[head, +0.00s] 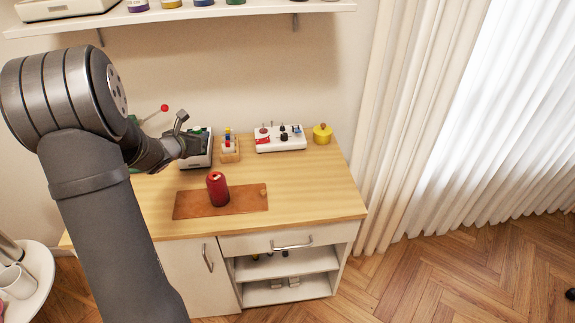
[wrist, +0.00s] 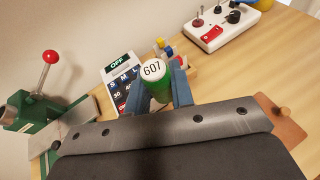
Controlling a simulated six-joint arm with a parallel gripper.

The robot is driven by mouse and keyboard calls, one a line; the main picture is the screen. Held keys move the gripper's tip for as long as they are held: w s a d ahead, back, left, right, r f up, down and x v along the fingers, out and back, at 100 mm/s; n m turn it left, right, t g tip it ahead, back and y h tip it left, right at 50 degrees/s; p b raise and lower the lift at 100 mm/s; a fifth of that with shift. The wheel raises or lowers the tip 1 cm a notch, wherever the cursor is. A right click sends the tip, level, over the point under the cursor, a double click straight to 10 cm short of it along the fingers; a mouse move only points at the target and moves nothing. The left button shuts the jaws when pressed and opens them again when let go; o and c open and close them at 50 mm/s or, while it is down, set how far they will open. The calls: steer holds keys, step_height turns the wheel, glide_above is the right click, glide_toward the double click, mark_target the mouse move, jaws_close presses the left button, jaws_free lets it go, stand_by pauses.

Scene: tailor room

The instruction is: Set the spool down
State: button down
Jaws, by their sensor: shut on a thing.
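My gripper (wrist: 157,92) is shut on a green spool (wrist: 159,90) with a white top marked 607 in the wrist view. The spool sits between the two blue-grey fingers. In the head view my gripper (head: 188,138) is above the back left of the wooden table (head: 300,190), beside the white keypad box. The held spool is hard to make out there. A red spool (head: 217,190) stands upright on a brown mat (head: 190,206) near the table's front. The mat's corner with a small knob also shows in the wrist view (wrist: 284,128).
A white keypad box (wrist: 118,78) is next to the held spool. A green machine with a red-knobbed lever (wrist: 45,90) stands left. The table's right side is clear.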

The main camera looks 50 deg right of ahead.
steer(key=s+d+m+g, duration=0.1)
steer(key=s+d+g, duration=0.1)
steer(key=s+d, duration=1.05)
steer(key=s+d+m+g, duration=0.1)
steer(key=s+d, duration=0.8)
steer(key=s, duration=0.7)
glide_above(288, 165)
steer(key=shift+h, duration=0.3)
step_height(288, 165, down, 12)
steer(key=shift+d+f, duration=0.1)
steer(key=shift+f, duration=2.05)
steer(key=shift+f, duration=0.15)
steer(key=c, duration=1.3)
jaws_free()
steer(key=shift+o, duration=0.2)
